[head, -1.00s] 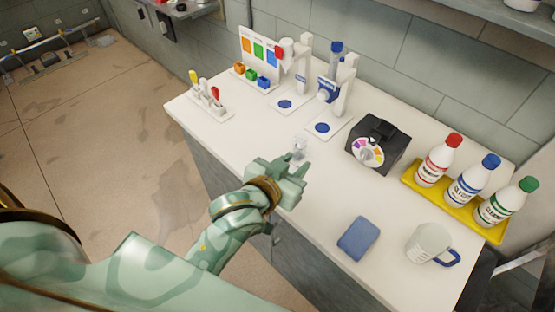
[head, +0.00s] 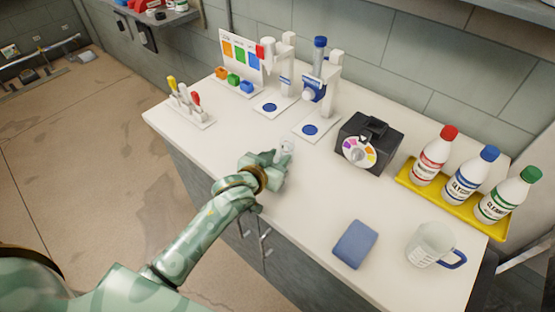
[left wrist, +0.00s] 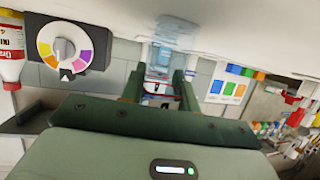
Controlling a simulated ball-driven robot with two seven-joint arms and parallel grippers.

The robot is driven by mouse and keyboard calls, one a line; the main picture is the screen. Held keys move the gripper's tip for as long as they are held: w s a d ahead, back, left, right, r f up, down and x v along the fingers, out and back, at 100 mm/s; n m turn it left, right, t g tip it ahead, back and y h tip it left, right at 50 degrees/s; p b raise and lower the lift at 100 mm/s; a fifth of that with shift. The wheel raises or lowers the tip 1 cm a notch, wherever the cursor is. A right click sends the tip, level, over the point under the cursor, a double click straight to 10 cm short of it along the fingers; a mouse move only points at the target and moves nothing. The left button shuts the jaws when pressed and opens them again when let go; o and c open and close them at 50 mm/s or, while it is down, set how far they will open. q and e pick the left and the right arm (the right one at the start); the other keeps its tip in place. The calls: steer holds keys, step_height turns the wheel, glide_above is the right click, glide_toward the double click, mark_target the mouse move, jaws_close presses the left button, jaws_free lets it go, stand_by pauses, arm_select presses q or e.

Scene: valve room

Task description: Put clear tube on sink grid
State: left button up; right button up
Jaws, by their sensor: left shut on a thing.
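My left gripper (head: 276,163) is over the front part of the white counter, its arm coming in from the lower left. It is shut on a small clear tube (head: 287,147), which is faint against the white top. In the left wrist view the two green fingers (left wrist: 159,86) stand on either side of the clear tube (left wrist: 159,62). Whether the tube touches the counter is hard to tell. I see no sink grid in these frames. My right gripper is not in view.
The white counter (head: 310,185) holds a black dial box (head: 368,143), two white stands with blue discs, a tool rack (head: 190,106), coloured blocks, a blue sponge (head: 355,244), a mug (head: 430,245) and a yellow tray (head: 406,181) of bottles. Counter room right of my gripper is clear.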

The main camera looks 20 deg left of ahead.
arm_select(q)
steer(key=shift+r, duration=0.1)
steer(key=o, duration=1)
